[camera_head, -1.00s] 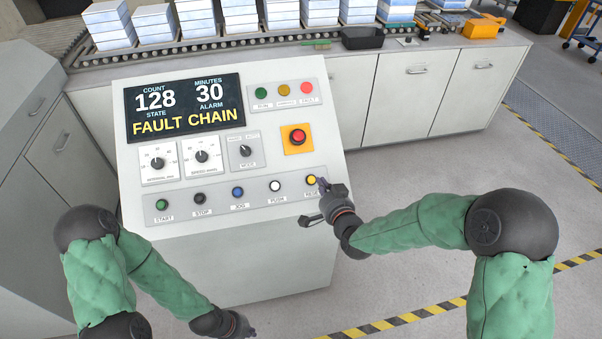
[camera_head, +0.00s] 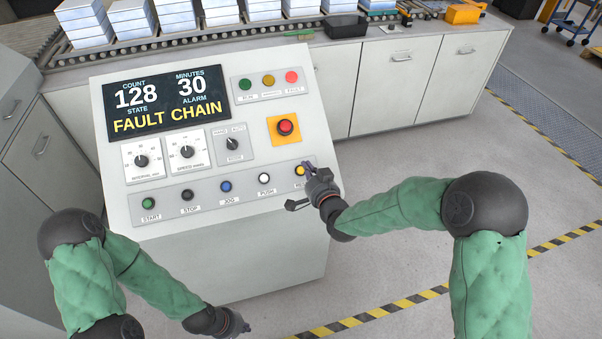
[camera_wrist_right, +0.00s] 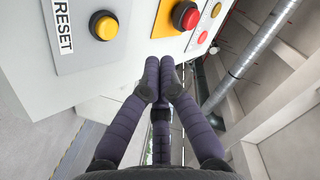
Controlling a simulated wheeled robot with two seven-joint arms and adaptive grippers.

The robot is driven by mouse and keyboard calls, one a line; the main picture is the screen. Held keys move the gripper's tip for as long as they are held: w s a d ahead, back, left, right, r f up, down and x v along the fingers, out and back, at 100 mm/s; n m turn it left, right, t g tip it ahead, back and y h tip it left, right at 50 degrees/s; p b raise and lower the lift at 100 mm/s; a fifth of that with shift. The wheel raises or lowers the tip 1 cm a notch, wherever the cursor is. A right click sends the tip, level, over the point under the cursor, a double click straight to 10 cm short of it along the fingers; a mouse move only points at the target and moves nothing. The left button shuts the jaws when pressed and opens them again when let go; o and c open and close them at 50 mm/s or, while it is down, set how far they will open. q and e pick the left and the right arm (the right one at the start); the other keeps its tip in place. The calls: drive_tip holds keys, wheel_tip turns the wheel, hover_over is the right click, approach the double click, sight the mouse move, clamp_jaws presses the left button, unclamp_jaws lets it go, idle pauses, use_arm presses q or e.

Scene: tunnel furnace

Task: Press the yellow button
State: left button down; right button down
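The yellow button (camera_head: 299,170) sits at the right end of the lower button row on the sloped console. In the right wrist view the yellow button (camera_wrist_right: 104,27) stands beside its RESET label, left of the fingers. My right gripper (camera_head: 307,166) is just right of the button in the head view and partly covers its label. In the wrist view my right gripper (camera_wrist_right: 159,78) has its fingertips together with nothing between them; contact with the button does not show. My left gripper (camera_head: 243,327) hangs low in front of the console, its fingers too small to read.
The red mushroom button (camera_head: 285,127) on a yellow plate is above the yellow button. The white push button (camera_head: 264,178) is to its left. Indicator lamps (camera_head: 268,80) are higher up. A conveyor (camera_head: 220,33) with stacked blocks runs behind. Open floor lies right.

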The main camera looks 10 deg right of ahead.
sight(301, 170)
drive_tip(key=w+f+b, duration=0.2)
drive_tip(key=f, duration=0.1)
drive_tip(key=shift+w+f+b, duration=0.5)
drive_tip(key=shift+f+b, duration=0.15)
drive_tip(key=shift+b, duration=0.1)
idle(1.0)
drive_tip(key=shift+w+a+f+b, duration=0.1)
drive_tip(key=shift+w+f+b, duration=0.2)
drive_tip(key=shift+b, duration=0.25)
drive_tip(key=shift+w+f+b, duration=0.2)
drive_tip(key=shift+f+b, duration=0.25)
drive_tip(key=shift+b, duration=0.15)
idle(0.7)
drive_tip(key=shift+s+r, duration=0.1)
drive_tip(key=shift+r, duration=0.1)
drive_tip(key=shift+s+r+p, duration=0.4)
drive_tip(key=shift+r, duration=0.2)
